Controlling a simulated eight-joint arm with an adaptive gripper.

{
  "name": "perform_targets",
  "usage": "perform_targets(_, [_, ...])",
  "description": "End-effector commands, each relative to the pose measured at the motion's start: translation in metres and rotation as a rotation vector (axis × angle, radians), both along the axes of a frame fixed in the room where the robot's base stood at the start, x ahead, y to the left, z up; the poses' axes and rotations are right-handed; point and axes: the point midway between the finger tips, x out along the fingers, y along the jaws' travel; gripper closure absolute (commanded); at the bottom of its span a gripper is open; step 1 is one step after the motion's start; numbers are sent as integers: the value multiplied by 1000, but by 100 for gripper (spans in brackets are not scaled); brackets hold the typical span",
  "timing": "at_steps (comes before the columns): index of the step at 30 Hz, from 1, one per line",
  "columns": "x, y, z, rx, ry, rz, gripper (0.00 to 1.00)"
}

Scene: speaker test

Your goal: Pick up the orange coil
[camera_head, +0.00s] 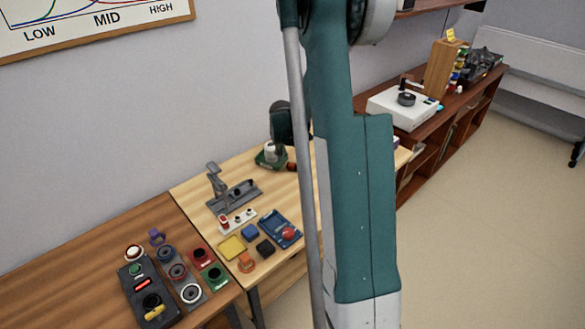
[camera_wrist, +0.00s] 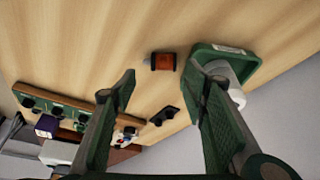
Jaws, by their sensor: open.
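A small orange coil with dark ends (camera_wrist: 164,62) lies on the light wooden table in the wrist view. It sits ahead of my gripper (camera_wrist: 163,84), in line with the gap between the fingers and apart from them. My gripper is open and empty. In the head view a small reddish-brown piece (camera_head: 291,166), probably this coil, shows beside my arm, partly hidden. Another orange object (camera_head: 246,262) stands near the front of the same table. My fingers are not clearly visible in the head view.
A green holder (camera_wrist: 226,62) with a white cylinder is close right of the coil. A small dark piece (camera_wrist: 163,115) and a green-topped rack (camera_wrist: 65,108) lie beyond the fingers. A dark wooden table (camera_head: 75,262) with a control box adjoins at left. Bare wood surrounds the coil's left side.

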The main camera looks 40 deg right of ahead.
Motion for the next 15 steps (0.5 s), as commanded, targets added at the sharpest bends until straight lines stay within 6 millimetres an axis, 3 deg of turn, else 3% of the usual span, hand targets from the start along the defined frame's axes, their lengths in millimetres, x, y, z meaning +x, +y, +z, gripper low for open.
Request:
perform_targets(5, [3,-4,-10,0,0,0,56])
perform_targets(15, [3,-4,-11,0,0,0,56])
